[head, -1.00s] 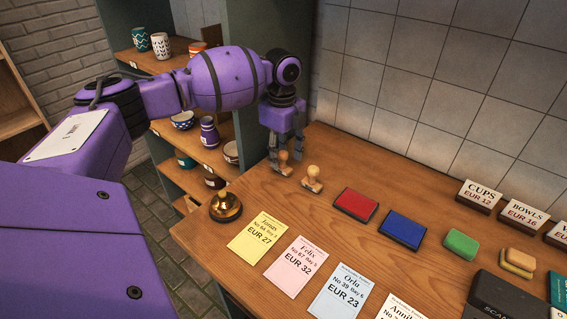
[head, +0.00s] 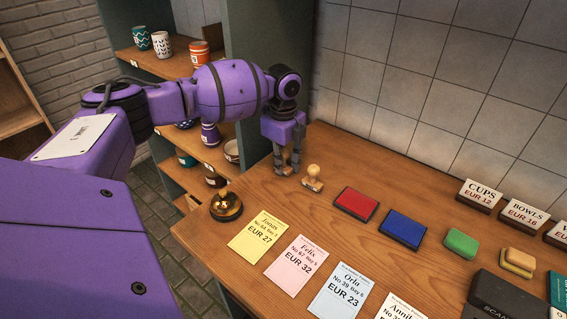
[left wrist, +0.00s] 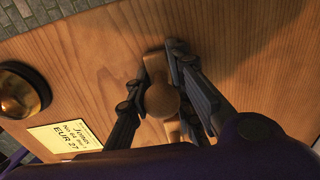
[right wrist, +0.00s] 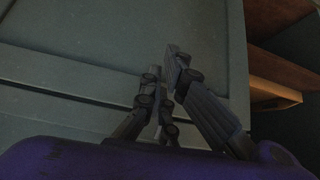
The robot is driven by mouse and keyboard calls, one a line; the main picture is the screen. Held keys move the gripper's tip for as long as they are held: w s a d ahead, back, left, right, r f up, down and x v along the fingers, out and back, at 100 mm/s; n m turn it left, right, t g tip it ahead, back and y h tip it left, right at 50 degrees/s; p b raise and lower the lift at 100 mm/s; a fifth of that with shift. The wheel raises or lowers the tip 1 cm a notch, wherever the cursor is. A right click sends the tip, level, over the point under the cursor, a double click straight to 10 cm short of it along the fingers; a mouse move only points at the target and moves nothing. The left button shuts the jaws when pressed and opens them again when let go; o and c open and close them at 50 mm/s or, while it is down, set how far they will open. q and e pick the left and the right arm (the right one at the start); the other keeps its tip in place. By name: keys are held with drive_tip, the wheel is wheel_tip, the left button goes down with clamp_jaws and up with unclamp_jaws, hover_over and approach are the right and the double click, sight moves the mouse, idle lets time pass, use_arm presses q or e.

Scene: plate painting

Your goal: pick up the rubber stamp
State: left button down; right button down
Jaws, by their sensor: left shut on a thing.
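Two wooden rubber stamps with round handles stand on the counter by the tiled wall. My left gripper (head: 286,168) is down at the counter, shut on the left-hand stamp, which its fingers mostly hide in the head view. In the left wrist view, that stamp's handle (left wrist: 161,99) sits between the fingertips, with its base partly visible beyond. The other stamp (head: 312,178) stands free just right of the gripper. My right gripper (right wrist: 164,75) appears only in the right wrist view, shut and empty in front of a grey-green panel.
A brass bell (head: 226,206) stands near the counter's left edge. Red (head: 356,204) and blue (head: 403,229) ink pads lie to the right, with price slips (head: 258,232) in front. A green block (head: 461,243) and sign cards are further right. Shelves with cups stand behind on the left.

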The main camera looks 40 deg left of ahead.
use_arm(q)
drive_tip(key=shift+r, duration=0.1)
use_arm(e)
drive_tip(key=shift+s, duration=0.2)
